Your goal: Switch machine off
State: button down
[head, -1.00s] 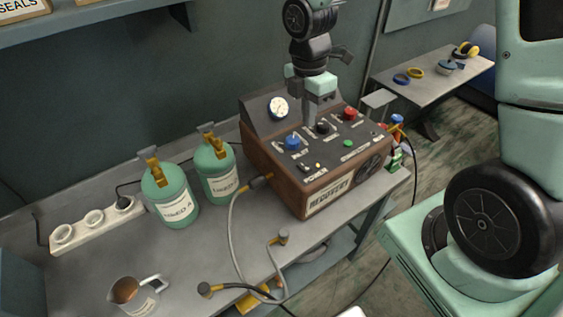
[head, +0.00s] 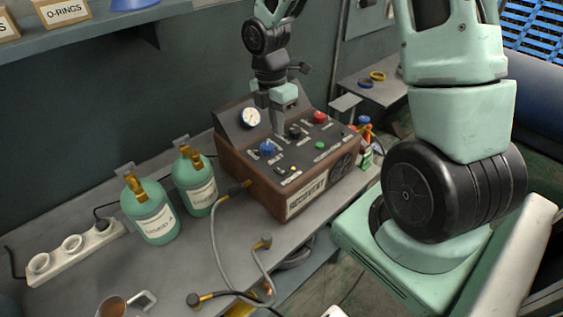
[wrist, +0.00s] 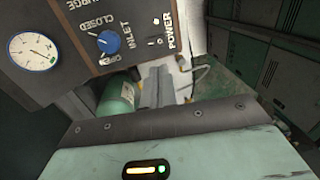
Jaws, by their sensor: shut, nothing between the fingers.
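The machine (head: 263,186) is a brown box with a dark sloping panel on the bench. Its panel carries a blue knob (head: 267,148), a black knob (head: 295,132), a red knob (head: 319,117) and a green button (head: 320,145). Near the front edge are small switch parts and a yellowish light (head: 292,169). In the wrist view, the small switch by the POWER label (wrist: 169,30) lies beyond my fingertips. My gripper (head: 279,128) is shut and empty, pointing down over the panel behind the black knob; contact cannot be told. Its closed fingers also show in the wrist view (wrist: 156,86).
Two green canisters (head: 150,212) stand left of the machine, beside a power strip (head: 72,246). A hose (head: 216,240) runs from the machine's side across the bench. A metal jug (head: 113,306) sits at the front. A gauge (head: 250,118) rises at the panel's back.

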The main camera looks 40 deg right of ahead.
aim_at(283, 172)
jog(key=f+p, duration=0.1)
jog(key=f, duration=0.3)
jog(key=s+f+p, duration=0.1)
jog(key=f, duration=0.3)
jog(key=f+p, duration=0.1)
jog(key=f, duration=0.3)
jog(key=shift+s+f, duration=0.2)
jog(key=shift+s, duration=0.2)
